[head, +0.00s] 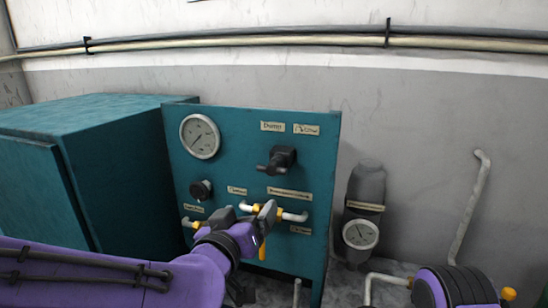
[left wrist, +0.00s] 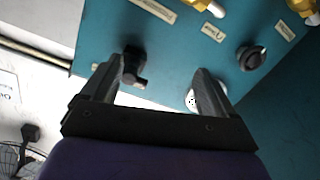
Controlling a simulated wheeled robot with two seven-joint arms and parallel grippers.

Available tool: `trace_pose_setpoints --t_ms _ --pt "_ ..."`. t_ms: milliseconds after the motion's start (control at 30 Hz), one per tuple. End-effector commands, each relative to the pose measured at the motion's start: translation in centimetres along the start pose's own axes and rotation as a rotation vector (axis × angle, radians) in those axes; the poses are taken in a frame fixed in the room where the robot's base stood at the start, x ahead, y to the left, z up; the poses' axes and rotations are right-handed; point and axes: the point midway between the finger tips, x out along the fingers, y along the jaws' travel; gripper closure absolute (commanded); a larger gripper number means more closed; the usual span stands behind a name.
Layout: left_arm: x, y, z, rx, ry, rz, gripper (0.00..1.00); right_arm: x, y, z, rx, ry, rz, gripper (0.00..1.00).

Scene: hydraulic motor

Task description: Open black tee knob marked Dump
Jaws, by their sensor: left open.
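The black tee knob (head: 278,160) sits on the upper middle of the teal panel, below the label reading Dump (head: 272,126). My left gripper (head: 256,209) is below the knob and in front of the panel's lower part, its fingers apart and nothing seen between them. In the left wrist view, the tee knob (left wrist: 133,66) shows beside the left-hand fingertip of my left gripper (left wrist: 162,72), seemingly beyond it; I see no contact. My right gripper is not in view.
The teal panel (head: 240,122) also carries a pressure gauge (head: 200,136), a round black knob (head: 201,190) and pipes with yellow fittings (head: 294,216). A teal cabinet (head: 120,150) stands to the left. A grey cylinder (head: 366,186) and another gauge (head: 361,234) are at the right.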

Motion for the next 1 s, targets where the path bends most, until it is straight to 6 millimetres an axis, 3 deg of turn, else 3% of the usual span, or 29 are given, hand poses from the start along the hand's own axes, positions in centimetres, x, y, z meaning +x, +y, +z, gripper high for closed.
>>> trace_pose_setpoints --t_ms 33,167,333,633,800,1000 --pt "-0.7 1.8 -2.7 0.019 0.04 0.031 0.12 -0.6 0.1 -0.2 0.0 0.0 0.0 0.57" --pt "-1.3 3.8 -5.1 0.05 0.086 0.068 0.12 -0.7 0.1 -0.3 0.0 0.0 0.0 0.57" --pt "1.4 4.1 -5.2 0.057 0.087 0.07 0.12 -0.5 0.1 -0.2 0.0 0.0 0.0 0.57" --pt "7.6 4.5 -6.1 0.048 0.083 0.068 0.12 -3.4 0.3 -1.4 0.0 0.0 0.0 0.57" --pt "8.9 4.5 -6.0 0.048 0.085 0.069 0.12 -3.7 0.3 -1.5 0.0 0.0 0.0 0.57" --pt "9.0 4.5 -5.9 0.048 0.085 0.069 0.12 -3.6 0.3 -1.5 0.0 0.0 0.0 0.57"
